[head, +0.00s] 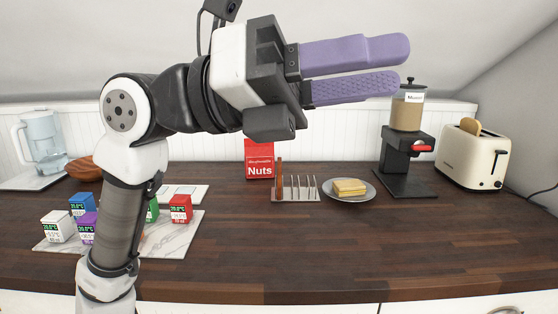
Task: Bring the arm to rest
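My arm rises at the left of the head view and bends at a white and black joint. My gripper (402,67) is held high above the counter and points right, in front of the sloped wall. Its two purple fingers lie one above the other in the picture. The ribbed inner face of the lower finger shows, so the fingers are apart. I see nothing held between them. The gripper touches nothing that I can see.
The dark wooden counter (330,245) is clear in front. Along its back stand a water jug (42,140), a red nuts box (259,160), a rack (296,194), a plate (363,197) with bread, a dispenser (407,108) and a toaster (472,157). Small cartons stand on a marble board (180,243) at left.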

